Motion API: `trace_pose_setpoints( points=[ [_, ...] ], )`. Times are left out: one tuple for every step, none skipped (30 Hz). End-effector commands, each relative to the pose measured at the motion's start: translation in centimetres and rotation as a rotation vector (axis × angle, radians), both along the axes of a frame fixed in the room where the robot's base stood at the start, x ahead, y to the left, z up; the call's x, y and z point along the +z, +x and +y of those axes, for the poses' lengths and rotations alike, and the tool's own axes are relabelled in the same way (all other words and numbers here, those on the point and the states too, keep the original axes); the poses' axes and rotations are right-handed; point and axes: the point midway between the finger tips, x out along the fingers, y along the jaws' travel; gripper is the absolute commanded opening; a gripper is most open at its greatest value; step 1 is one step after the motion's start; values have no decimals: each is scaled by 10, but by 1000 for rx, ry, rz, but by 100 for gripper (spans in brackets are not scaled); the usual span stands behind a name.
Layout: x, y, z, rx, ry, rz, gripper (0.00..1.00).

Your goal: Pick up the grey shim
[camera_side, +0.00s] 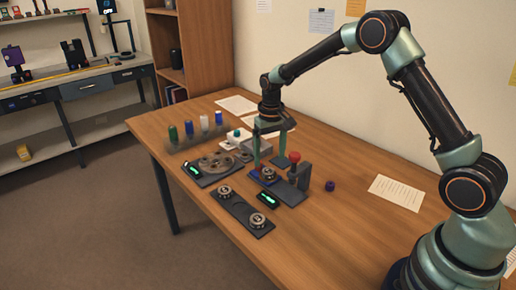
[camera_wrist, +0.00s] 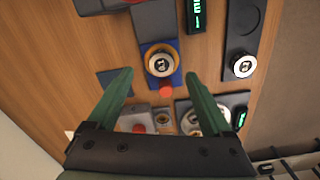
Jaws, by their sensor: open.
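My gripper (camera_side: 269,161) is open, its green fingers pointing down over the work stand on the table. In the wrist view the two fingers of my gripper (camera_wrist: 158,73) are spread wide with nothing held between them. Beyond and between the fingertips is a round lens part (camera_wrist: 160,62) with a pale centre and an orange ring, on a blue base. In the side view this lens part (camera_side: 268,175) sits low beside the fingers. I cannot pick out the grey shim with certainty. A dark tray (camera_side: 205,182) holds several round grey pieces, too small to tell apart.
A dark stand with a red knob (camera_side: 294,156) rises right of the fingers. A dark plate (camera_side: 240,213) with two round parts lies in front, beside a green-lit display (camera_side: 268,200). A bottle rack (camera_side: 197,138) stands behind.

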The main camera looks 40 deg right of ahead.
Motion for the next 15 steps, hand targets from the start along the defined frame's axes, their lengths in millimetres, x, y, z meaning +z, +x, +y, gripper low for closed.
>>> trace_pose_setpoints(
  points=[
    [-7, 0, 1, 0, 0, 4, 84],
    [-11, 0, 1, 0, 0, 3, 84],
    [-18, 1, 2, 0, 0, 4, 84],
    [-22, 1, 2, 0, 0, 4, 84],
    [-27, 2, 2, 0, 0, 4, 84],
    [-32, 2, 2, 0, 0, 3, 84],
    [-36, 2, 2, 0, 0, 3, 84],
    [-39, 2, 2, 0, 0, 3, 84],
    [-42, 2, 2, 0, 1, 2, 84],
    [-44, 2, 2, 0, 0, 1, 84],
    [-45, 2, 2, 0, 0, 1, 84],
    [-46, 2, 2, 0, 0, 0, 84],
    [-47, 2, 2, 0, 0, 0, 84],
    [-47, 2, 2, 0, 0, 0, 84],
    [-47, 2, 2, 0, 0, 0, 84]
  ],
)
